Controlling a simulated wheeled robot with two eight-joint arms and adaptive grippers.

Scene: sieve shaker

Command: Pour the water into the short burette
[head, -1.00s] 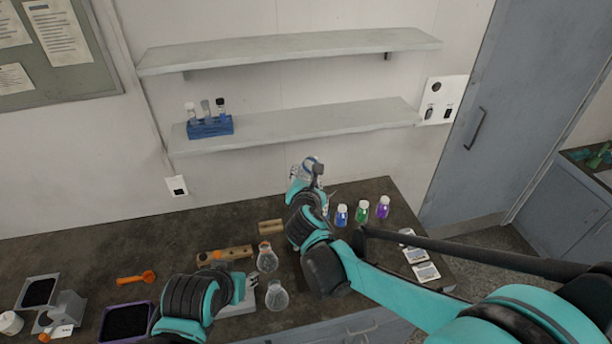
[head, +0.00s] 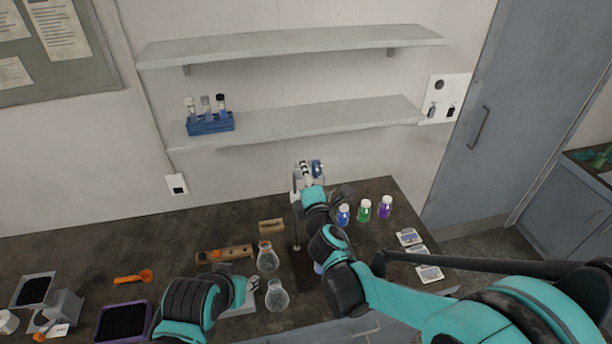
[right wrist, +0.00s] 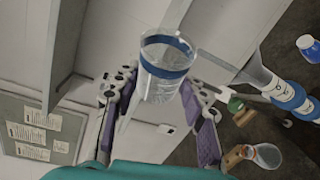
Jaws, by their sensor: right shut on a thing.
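My right gripper (right wrist: 160,105) is shut on a clear glass beaker with a blue band (right wrist: 166,65). In the head view the right gripper (head: 309,172) holds the beaker (head: 317,169) high above the back of the bench, in front of the wall. I cannot tell how full it is. A clear funnel-like top (right wrist: 256,72) and blue-and-white banded tubes (right wrist: 288,95) show beside it in the right wrist view, apart from the beaker; I cannot tell which is the short burette. My left gripper (head: 246,290) is low over the bench beside a flask; its fingers are unclear.
Two flasks (head: 268,259) (head: 278,297) stand on the bench (head: 190,232). Blue, green and purple bottles (head: 364,209) stand at the right. A thin stand (head: 296,225) is near my right arm. A shelf (head: 300,122) with a blue tube rack (head: 210,124) is above.

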